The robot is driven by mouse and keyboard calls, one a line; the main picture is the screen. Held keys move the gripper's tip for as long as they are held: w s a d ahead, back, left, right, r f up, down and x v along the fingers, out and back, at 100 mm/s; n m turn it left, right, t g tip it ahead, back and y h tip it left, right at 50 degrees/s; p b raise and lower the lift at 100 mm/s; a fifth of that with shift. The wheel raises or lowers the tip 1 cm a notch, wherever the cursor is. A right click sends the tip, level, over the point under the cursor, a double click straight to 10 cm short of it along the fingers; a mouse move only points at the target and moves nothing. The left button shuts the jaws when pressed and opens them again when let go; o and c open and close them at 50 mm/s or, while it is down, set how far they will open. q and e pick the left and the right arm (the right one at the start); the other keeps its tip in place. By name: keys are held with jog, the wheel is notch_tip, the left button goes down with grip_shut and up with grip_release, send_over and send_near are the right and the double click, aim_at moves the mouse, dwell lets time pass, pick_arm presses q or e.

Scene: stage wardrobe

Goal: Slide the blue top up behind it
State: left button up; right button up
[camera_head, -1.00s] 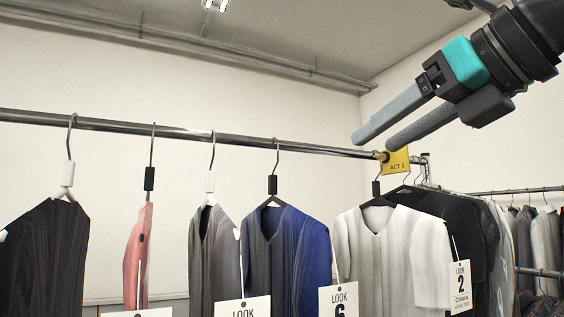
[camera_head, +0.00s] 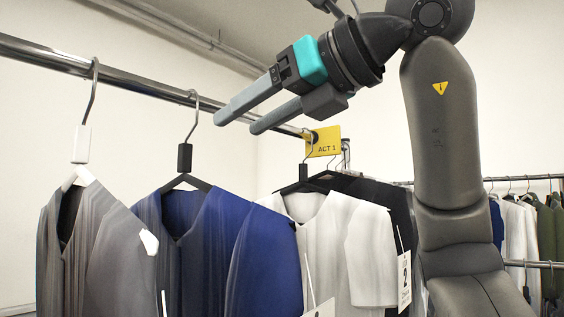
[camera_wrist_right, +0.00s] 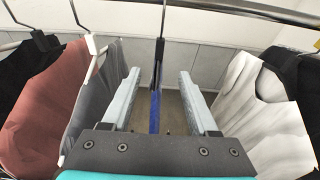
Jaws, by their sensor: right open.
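The blue top (camera_head: 212,255) hangs from a black hanger (camera_head: 185,158) on the rail, between a grey jacket (camera_head: 100,255) and a white top (camera_head: 335,235). My right gripper (camera_head: 236,124) comes in from the upper right, its open fingers pointing left, higher in the picture than the blue top. In the right wrist view the blue top (camera_wrist_right: 155,112) shows edge-on as a thin strip between the open fingers (camera_wrist_right: 158,74). I cannot tell how far the fingertips are from the hanger; no contact shows. My left gripper is out of view.
The metal rail (camera_head: 140,88) runs from upper left back to a yellow ACT 1 tag (camera_head: 325,142). Dark garments (camera_head: 395,205) hang right of the white top. A pink garment (camera_wrist_right: 45,115) hangs at left in the wrist view. Another rack (camera_head: 530,178) stands far right.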

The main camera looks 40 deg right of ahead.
aim_at(191, 158)
jog(key=shift+x, duration=0.95)
jog(key=shift+b+x, duration=0.35)
jog(key=shift+x, duration=6)
jog(key=shift+w+d+p, duration=0.25)
jog(key=shift+d+p, duration=0.1)
jog(key=shift+d, duration=0.2)
jog(key=shift+w+d+p, duration=1.7)
jog(key=shift+d+p, duration=2.65)
jog(key=shift+d, duration=8.35)
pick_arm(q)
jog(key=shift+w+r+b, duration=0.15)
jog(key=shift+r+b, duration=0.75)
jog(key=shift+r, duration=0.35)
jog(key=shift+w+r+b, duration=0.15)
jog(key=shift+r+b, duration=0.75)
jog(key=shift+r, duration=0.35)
pick_arm(e)
jog(key=s, duration=1.3)
jog(key=shift+d, duration=0.25)
